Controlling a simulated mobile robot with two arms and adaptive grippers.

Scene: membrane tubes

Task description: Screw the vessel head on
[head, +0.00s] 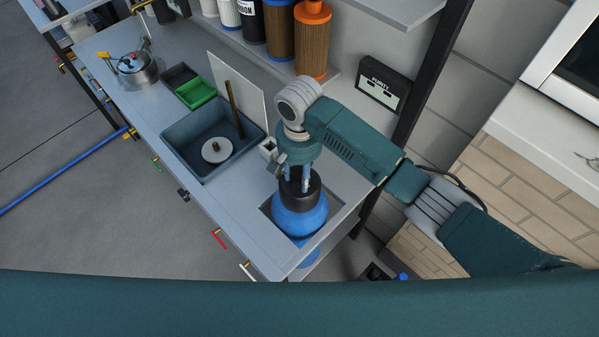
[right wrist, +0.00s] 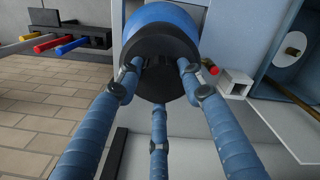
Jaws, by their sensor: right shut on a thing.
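The vessel (head: 298,222) is a round blue tank standing upright in a square cut-out at the near right end of the bench. It also shows at the top of the right wrist view (right wrist: 168,17). The vessel head (head: 303,193) is a black cylinder that sits on top of the blue vessel, with no clear gap between them. In the right wrist view the head (right wrist: 150,88) shows from above, between three blue fingers. My right gripper (head: 297,178) points down and is shut on the head. The threads are hidden. My left gripper is not in view.
A grey sink (head: 183,137) with a white disc (head: 217,151) lies left of the vessel. A small white block (head: 267,148) stands close beside the gripper. Brown filter columns (head: 313,45) and a purity meter (head: 384,85) are behind. Bench surface left of the vessel is clear.

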